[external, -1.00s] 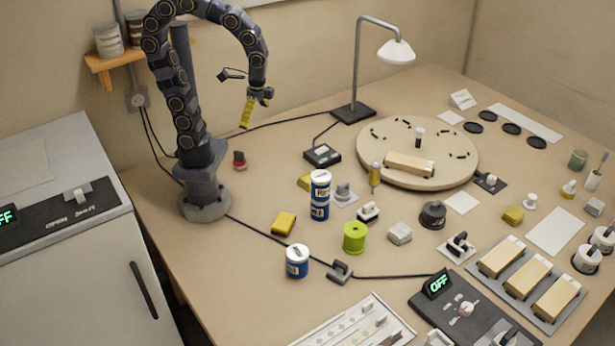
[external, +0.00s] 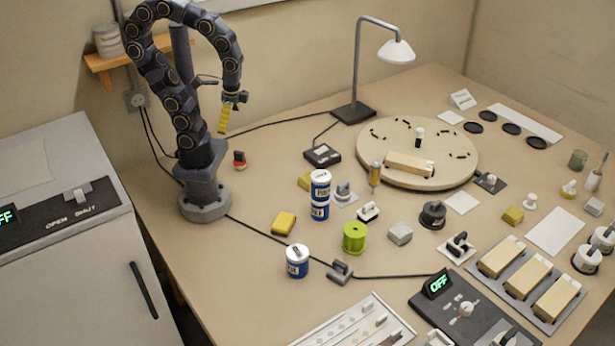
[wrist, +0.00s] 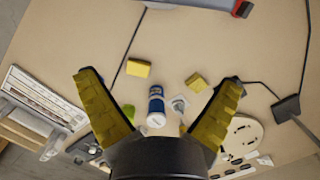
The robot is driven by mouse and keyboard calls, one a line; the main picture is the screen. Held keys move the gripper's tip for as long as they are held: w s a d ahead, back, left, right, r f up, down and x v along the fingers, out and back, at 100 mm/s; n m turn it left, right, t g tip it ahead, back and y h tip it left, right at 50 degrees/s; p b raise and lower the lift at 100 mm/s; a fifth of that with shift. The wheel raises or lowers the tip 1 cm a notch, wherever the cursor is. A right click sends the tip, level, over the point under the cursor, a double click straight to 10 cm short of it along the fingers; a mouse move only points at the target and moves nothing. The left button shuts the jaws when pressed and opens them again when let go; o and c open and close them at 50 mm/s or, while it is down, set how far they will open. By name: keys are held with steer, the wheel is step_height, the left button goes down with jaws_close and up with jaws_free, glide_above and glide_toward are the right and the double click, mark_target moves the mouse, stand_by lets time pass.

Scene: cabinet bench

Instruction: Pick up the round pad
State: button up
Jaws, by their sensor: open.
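Several flat dark round pads lie at the back right of the bench; one round pad (external: 511,128) sits among them, near a white strip. I cannot tell which of them the task means. My gripper (external: 223,122) hangs above the bench's left side, near my base and far from these pads. In the wrist view my gripper (wrist: 160,78) shows two yellow-padded fingers spread wide with nothing between them.
A round turntable (external: 440,160) and a lamp (external: 352,112) stand between my gripper and the pads. Stacked blue cans (external: 320,195), a green spool (external: 354,238) and yellow blocks (external: 284,223) crowd the middle. The bench's left part is fairly clear.

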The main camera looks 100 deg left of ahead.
step_height(320, 180, up, 5)
steer(key=m+t, duration=0.2)
steer(key=m, duration=0.7)
glide_above(343, 191)
steer(key=a, duration=0.2)
steer(key=f, duration=3)
steer(key=shift+s+d, duration=0.15)
steer(key=shift+d, duration=0.05)
steer(key=f, duration=0.5)
steer(key=shift+d, duration=0.3)
steer(key=c, duration=1.1)
